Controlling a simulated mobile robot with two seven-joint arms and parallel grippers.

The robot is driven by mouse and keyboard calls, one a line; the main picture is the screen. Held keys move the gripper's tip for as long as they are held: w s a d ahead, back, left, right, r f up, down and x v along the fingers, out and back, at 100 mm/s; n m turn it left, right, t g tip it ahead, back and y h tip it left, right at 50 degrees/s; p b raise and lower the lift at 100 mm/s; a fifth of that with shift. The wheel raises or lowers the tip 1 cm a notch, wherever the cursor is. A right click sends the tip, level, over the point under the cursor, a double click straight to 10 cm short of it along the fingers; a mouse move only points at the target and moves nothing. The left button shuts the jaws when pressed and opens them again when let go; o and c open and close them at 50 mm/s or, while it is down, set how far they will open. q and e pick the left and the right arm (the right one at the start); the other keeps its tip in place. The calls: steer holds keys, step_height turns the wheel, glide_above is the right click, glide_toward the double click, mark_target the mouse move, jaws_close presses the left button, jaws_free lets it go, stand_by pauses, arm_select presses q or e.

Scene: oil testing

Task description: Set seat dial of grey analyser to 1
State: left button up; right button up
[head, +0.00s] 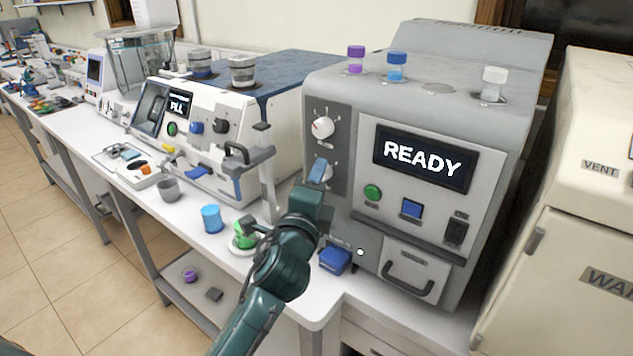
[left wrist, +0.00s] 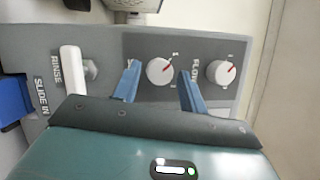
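The grey analyser (head: 410,110) stands on the bench with a lit READY screen. Its dark side strip carries two white dials with red pointers. The upper dial (head: 322,127) is clear of my gripper; it also shows in the left wrist view (left wrist: 221,73). The lower dial (left wrist: 160,71) sits between the blue fingers of my left gripper (left wrist: 157,76), one on each side with visible gaps. The gripper is open; in the head view (head: 319,173) it partly covers this dial. The lower dial's red pointer slants to the upper right in the wrist view. Its numbers are too small to read.
A white lever (left wrist: 72,83) lies near the RINSE label, left of the lower dial in the wrist view. A blue block (head: 335,260) is below the gripper. A green-topped item (head: 243,235) and a blue cup (head: 212,218) stand close by on the bench.

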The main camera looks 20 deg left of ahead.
arm_select(q)
steer(key=shift+o, duration=0.8)
steer(key=s+f+b, duration=0.1)
steer(key=s+b, duration=0.1)
steer(key=s, duration=1.1)
steer(key=shift+d+f+b, duration=0.25)
steer(key=shift+b, duration=0.1)
